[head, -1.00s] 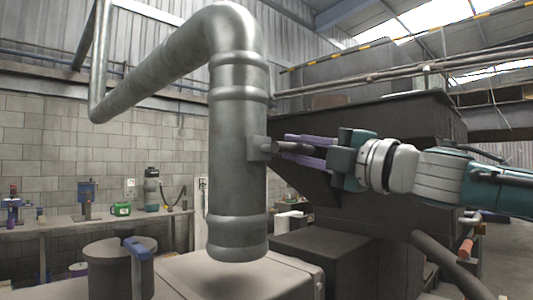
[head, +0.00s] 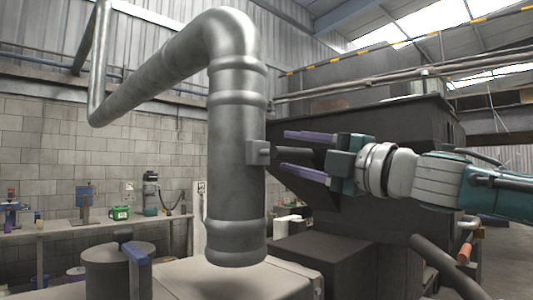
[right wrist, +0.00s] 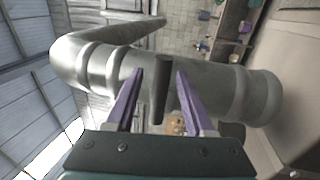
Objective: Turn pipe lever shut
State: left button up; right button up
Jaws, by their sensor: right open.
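A thick grey metal pipe (head: 237,120) stands upright in the middle of the head view and bends to the left at its top. A small block on its right side carries the dark lever (head: 290,154), which sticks out to the right, roughly level. My right gripper (head: 284,151) is open, with one purple finger above the lever and one below it. In the right wrist view the lever (right wrist: 160,92) lies between the two spread fingers, with a gap on each side. My left gripper is not in view.
A large dark machine (head: 380,150) stands behind my right arm. A pale box top (head: 200,275) lies below the pipe. A grey canister with a blue handle (head: 118,265) is at the lower left, and a workbench (head: 60,228) runs along the block wall.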

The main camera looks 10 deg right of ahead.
jog(key=b+v, duration=0.3)
jog(key=v, duration=0.7)
jog(key=shift+w+f, duration=0.1)
jog(key=s+f+m+g+h, duration=0.1)
jog(key=s+f+m+h, duration=0.4)
jog(key=f+m, duration=0.5)
jog(key=s+f+m+g+h, duration=0.2)
jog(key=s+f+m+h, duration=0.2)
jog(key=f+m+h, duration=0.55)
jog(key=s+f+m+g+y, duration=0.1)
jog(key=s+f+m+g, duration=0.1)
jog(key=s+f+g, duration=0.55)
jog(key=s+f+m+g+y, duration=0.2)
jog(key=s+f, duration=0.6)
jog(key=s, duration=0.7)
notch_tip(320, 180, up, 35)
jog(key=p, duration=3.5)
jog(key=shift+s+d, duration=0.25)
jog(key=shift+s, duration=0.1)
